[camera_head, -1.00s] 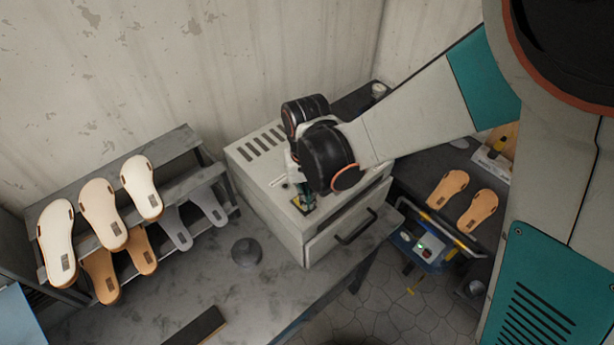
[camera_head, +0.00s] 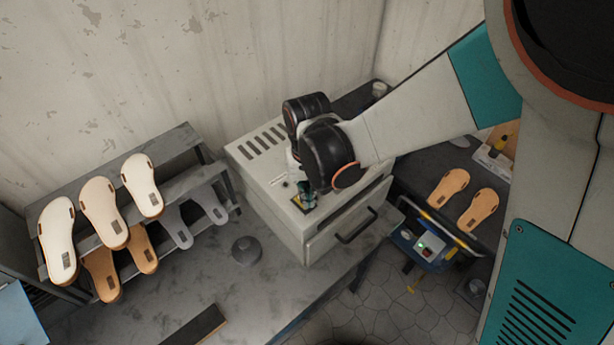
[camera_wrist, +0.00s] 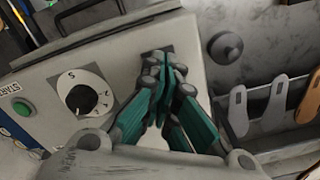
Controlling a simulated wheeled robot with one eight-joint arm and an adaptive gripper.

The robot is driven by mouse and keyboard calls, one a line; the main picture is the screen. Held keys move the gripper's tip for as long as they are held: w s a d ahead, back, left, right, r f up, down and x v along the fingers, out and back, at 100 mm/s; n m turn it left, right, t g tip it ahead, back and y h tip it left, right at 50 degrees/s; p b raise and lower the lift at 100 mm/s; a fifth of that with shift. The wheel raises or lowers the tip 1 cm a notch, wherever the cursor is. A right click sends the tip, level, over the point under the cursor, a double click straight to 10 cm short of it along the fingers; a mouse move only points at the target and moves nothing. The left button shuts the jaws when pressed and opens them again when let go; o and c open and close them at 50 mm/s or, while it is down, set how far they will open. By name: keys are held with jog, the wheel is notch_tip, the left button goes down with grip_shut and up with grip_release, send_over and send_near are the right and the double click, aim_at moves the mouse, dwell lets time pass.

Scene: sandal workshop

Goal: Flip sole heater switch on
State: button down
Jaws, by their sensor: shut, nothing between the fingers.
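The sole heater (camera_head: 262,170) is a pale box with vent slots on top and a front drawer with a dark handle; it stands on the grey bench. In the wrist view its top panel (camera_wrist: 112,65) shows a dial (camera_wrist: 85,92) and a green button (camera_wrist: 23,107) beside the word START. In the wrist view the shut, empty fingertips (camera_wrist: 160,65) cover most of this plate (camera_wrist: 150,54). The switch itself is hidden, and I cannot tell its position or whether the fingers touch it.
A rack (camera_head: 185,150) with several sandal soles stands left of the heater. A round dark knob-like piece (camera_head: 246,250) sits on the bench in front. At right are two tan soles (camera_head: 448,188) and a blue device (camera_head: 425,245) with green and red buttons.

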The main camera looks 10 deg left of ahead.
jog(key=shift+f+b, duration=1)
jog(key=shift+f, duration=0.05)
dwell(0.9)
jog(key=shift+r, duration=0.1)
jog(key=shift+r+p, duration=2.1)
jog(key=shift+r, duration=1.35)
